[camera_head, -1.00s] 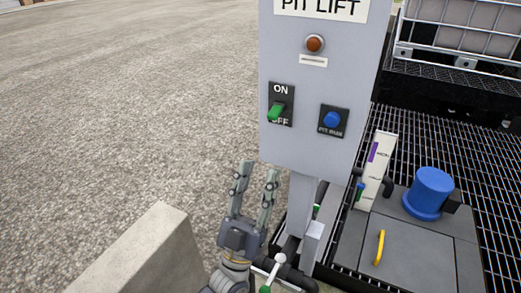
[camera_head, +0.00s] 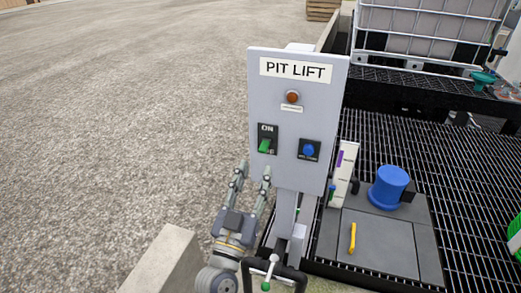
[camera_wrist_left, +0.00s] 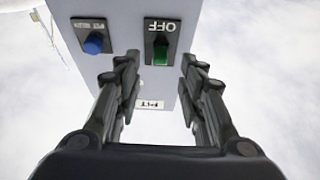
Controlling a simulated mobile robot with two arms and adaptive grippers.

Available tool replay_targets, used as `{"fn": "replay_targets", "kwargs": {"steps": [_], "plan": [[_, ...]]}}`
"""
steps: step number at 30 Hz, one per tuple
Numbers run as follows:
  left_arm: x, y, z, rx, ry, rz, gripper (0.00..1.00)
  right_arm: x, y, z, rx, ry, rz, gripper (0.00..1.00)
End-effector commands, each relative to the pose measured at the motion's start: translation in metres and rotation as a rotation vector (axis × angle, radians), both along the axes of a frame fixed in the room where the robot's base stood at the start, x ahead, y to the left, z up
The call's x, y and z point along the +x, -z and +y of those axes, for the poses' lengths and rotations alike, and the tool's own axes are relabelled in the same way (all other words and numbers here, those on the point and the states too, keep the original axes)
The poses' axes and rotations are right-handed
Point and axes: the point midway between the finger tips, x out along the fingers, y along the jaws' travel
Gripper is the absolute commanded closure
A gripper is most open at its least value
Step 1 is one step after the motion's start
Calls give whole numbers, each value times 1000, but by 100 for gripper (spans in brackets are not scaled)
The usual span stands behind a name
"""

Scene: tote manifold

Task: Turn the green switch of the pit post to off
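The pit post is a grey box (camera_head: 299,120) labelled PIT LIFT, on a grey stem. The green switch (camera_head: 265,145) sits on a black plate at its lower left, with ON readable above and the lower label mostly covered. In the left wrist view, upside down, the green switch (camera_wrist_left: 160,52) shows with OFF readable and the other label hidden. I cannot tell its lever position surely. My left gripper (camera_head: 252,172) is open and empty, just below the switch plate, fingers pointing up. In the wrist view its fingertips frame the switch without visible contact. My right gripper is not in view.
A blue button (camera_head: 309,151) is right of the switch, an amber lamp (camera_head: 292,97) above. A concrete block (camera_head: 165,262) stands left of my arm. Pipes with a green-tipped valve handle (camera_head: 266,285) lie below. A blue cap (camera_head: 389,187) stands on grey covers at right.

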Motion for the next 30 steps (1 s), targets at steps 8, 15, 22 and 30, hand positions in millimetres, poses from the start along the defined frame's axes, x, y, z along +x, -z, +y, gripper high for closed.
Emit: {"fn": "replay_targets", "kwargs": {"steps": [8,15,22,30], "plan": [[41,-20,-13,0,0,-1,63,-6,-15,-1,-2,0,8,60],[54,-24,-18,-2,1,1,63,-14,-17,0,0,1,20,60],[55,-24,-18,-1,0,0,63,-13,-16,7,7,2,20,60],[55,-24,-18,-1,0,-1,100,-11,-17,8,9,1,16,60]]}}
